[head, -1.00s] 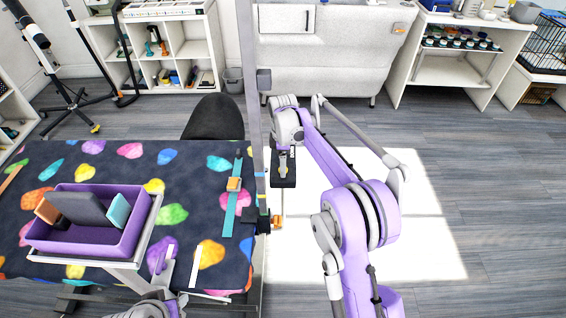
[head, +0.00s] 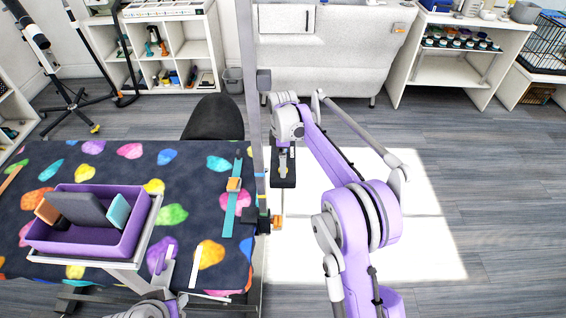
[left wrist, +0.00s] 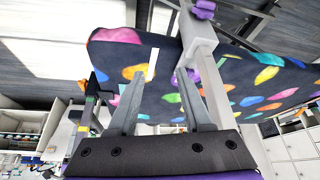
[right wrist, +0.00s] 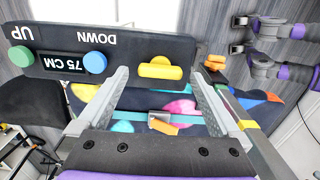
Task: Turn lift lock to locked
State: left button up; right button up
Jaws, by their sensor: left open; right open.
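A dark lift panel (right wrist: 205,49) shows in the right wrist view, with "UP", "DOWN" and "75 CM" on it. It carries a green button (right wrist: 21,56), a blue button (right wrist: 95,62) and a yellow knob (right wrist: 160,68), apparently the lift lock; no lock label is readable. My right gripper (right wrist: 158,76) is open, its fingers on either side of the knob in the picture; contact cannot be told. In the head view the panel (head: 284,181) lies under that gripper. My left gripper (left wrist: 158,84) is open and empty near the patterned grooming table's edge (left wrist: 150,37).
An upright post (head: 252,100) with an orange clamp knob (head: 277,222) stands between the table (head: 100,165) and my right arm. A purple tray (head: 90,247) with grooming items is at the left. The floor at the right is clear.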

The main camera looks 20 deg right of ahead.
notch_tip(320, 180, up, 10)
jog(key=shift+f+p, duration=0.2)
jog(key=shift+p, duration=0.15)
jog(key=s+r+m+t, duration=0.15)
jog(key=s+m, duration=0.25)
jog(key=s, duration=0.4)
jog(key=s+r+m+t, duration=0.1)
jog(key=s+r+m, duration=0.2)
jog(key=s, duration=0.5)
jog(key=s+f+m+t, duration=0.1)
jog(key=s+f+m, duration=0.1)
jog(key=s, duration=0.4)
jog(key=s+f+m+t+p, duration=0.1)
jog(key=s+f+m, duration=0.2)
jog(key=s, duration=0.4)
jog(key=s+f+m+t, duration=0.1)
jog(key=s+f+m, duration=0.2)
jog(key=s, duration=0.3)
jog(key=shift+s+f, duration=0.35)
jog(key=shift+f, duration=0.15)
